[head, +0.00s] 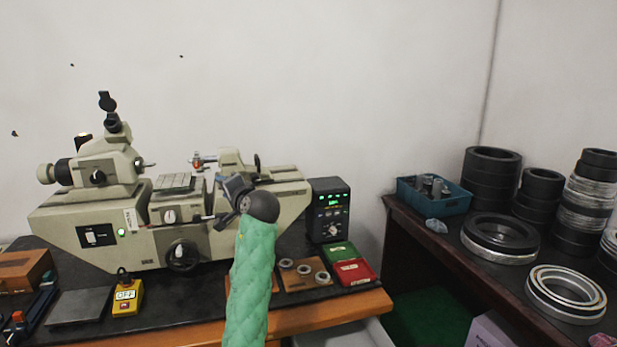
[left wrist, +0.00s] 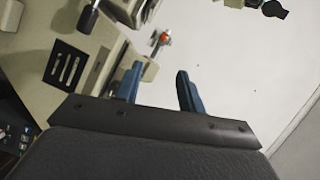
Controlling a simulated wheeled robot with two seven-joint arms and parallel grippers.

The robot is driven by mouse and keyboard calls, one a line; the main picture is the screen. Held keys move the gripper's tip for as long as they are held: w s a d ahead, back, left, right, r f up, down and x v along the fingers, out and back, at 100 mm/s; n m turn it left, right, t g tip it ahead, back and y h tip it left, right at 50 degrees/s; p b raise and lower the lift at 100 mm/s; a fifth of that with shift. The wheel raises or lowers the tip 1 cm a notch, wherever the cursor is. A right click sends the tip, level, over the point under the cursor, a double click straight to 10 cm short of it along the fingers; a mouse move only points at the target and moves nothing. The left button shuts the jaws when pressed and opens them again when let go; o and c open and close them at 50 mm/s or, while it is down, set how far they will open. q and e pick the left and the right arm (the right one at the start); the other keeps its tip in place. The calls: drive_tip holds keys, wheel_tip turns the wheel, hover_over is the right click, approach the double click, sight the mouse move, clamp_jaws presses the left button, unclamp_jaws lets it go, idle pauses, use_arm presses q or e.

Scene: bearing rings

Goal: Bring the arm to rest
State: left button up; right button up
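My left arm, in a green quilted sleeve, rises from the bottom middle of the head view. Its dark left gripper (head: 232,190) is in front of the right half of a beige measuring machine (head: 80,215); its fingers are hard to make out there. In the left wrist view the two blue fingers of the left gripper (left wrist: 159,72) stand apart with nothing between them. Part of the machine (left wrist: 35,60) and its orange-red piece (left wrist: 164,37) show beyond them. Whether the gripper touches the machine cannot be told. My right gripper is not in view.
Small metal rings (head: 304,269) lie on a brown board beside the sleeve. Red (head: 354,272) and green (head: 340,252) trays, a digital readout box (head: 330,208) and a yellow switch box (head: 127,296) stand nearby. The right table holds a blue crate (head: 452,203) and stacked rings (head: 490,175).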

use_arm(q)
drive_tip(key=s+d+f+n+h, duration=0.1)
drive_tip(key=d+f+n+h, duration=0.35)
drive_tip(key=d+h, duration=0.2)
drive_tip(key=s+d+f+g+h, duration=0.1)
drive_tip(key=s+f+g+h, duration=0.1)
drive_tip(key=s+f, duration=0.65)
drive_tip(key=s+d+f+g+h, duration=0.15)
drive_tip(key=s+f, duration=0.25)
drive_tip(key=f, duration=1)
drive_tip(key=s+f+g+h, duration=0.2)
drive_tip(key=s+f, duration=0.5)
drive_tip(key=f, duration=0.5)
drive_tip(key=s+f+g, duration=0.2)
drive_tip(key=s+f, duration=0.6)
drive_tip(key=s, duration=0.4)
drive_tip(key=s+a+f+g, duration=0.1)
drive_tip(key=s+f+g, duration=0.1)
drive_tip(key=s+f, duration=0.7)
drive_tip(key=s+a+f+g, duration=0.1)
drive_tip(key=s+f+g, duration=0.2)
drive_tip(key=s+f, duration=0.6)
drive_tip(key=s, duration=0.7)
drive_tip(key=shift+a+f, duration=0.15)
drive_tip(key=shift+a, duration=0.05)
